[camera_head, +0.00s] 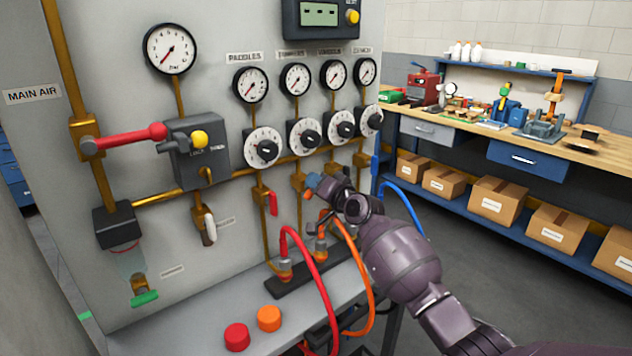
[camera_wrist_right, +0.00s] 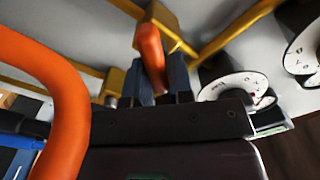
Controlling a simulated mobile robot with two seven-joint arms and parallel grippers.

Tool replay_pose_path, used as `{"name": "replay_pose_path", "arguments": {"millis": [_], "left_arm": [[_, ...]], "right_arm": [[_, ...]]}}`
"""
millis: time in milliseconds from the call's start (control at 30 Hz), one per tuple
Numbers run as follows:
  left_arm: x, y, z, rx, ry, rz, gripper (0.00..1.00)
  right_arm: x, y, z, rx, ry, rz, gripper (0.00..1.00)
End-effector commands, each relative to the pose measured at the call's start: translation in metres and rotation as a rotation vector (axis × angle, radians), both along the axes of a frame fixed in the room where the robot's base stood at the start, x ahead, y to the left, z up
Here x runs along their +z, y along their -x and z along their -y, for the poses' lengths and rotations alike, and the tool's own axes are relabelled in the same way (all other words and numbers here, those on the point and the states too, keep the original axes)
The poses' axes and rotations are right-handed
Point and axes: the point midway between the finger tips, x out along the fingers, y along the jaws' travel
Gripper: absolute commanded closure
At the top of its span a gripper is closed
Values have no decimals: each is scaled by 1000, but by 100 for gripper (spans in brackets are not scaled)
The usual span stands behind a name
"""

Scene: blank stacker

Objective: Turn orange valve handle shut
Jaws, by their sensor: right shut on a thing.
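The orange valve handle (camera_wrist_right: 150,45) stands between the blue fingertips of my right gripper (camera_wrist_right: 162,80) in the wrist view. The jaws are shut on it. In the head view my right gripper (camera_head: 314,183) is at the brass pipe second from the left under the dials. Only a small orange bit of the handle (camera_head: 307,195) shows there, below the fingertips; the rest is hidden. My left gripper is not in view.
An orange hose (camera_head: 357,262) loops close by my right wrist and crosses the left of the wrist view (camera_wrist_right: 68,105). A red hose (camera_head: 318,268) and a red valve handle (camera_head: 273,203) are to the left. A blue hose (camera_head: 408,205) hangs behind my right arm.

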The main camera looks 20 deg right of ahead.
Motion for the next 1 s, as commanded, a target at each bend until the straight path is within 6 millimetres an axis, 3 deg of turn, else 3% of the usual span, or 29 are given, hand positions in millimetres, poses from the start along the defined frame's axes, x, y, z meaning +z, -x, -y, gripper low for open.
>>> {"name": "replay_pose_path", "arguments": {"millis": [600, 1000], "left_arm": [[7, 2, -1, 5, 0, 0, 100], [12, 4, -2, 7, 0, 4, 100]], "right_arm": [[-7, -2, 5, -1, -536, -193, 100], [-12, -2, 6, 0, -747, -270, 100]]}}
